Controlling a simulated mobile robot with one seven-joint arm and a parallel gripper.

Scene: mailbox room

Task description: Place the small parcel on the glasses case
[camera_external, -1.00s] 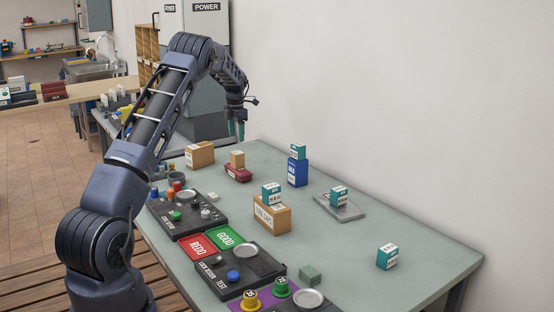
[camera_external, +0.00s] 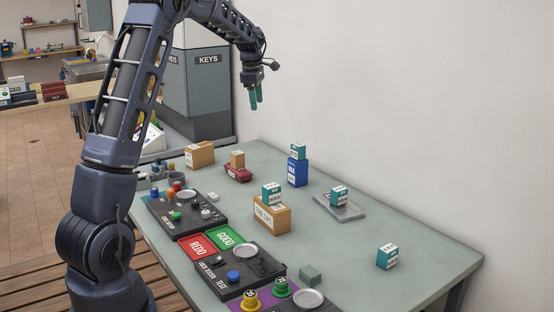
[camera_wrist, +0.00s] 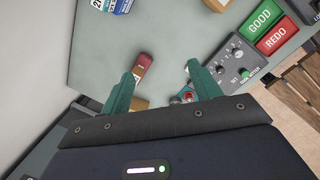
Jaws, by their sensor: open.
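The small parcel (camera_external: 237,158), a small brown box, sits upright on top of the red glasses case (camera_external: 238,175) on the grey-green table. In the wrist view the red case (camera_wrist: 145,60) lies between the lines of my fingers, near the left one, with the tan parcel (camera_wrist: 139,77) at its lower end. My gripper (camera_external: 256,106) has two teal fingers pointing down. It is open and empty, high above the table and well clear of the parcel and case. The fingers also show spread apart in the wrist view (camera_wrist: 164,68).
A brown carton (camera_external: 199,155) stands left of the case. To the right stand a blue box (camera_external: 298,172) and a larger carton (camera_external: 271,218), each topped by a teal-white box. Black test panels (camera_external: 186,213) line the near edge. The right side has free room.

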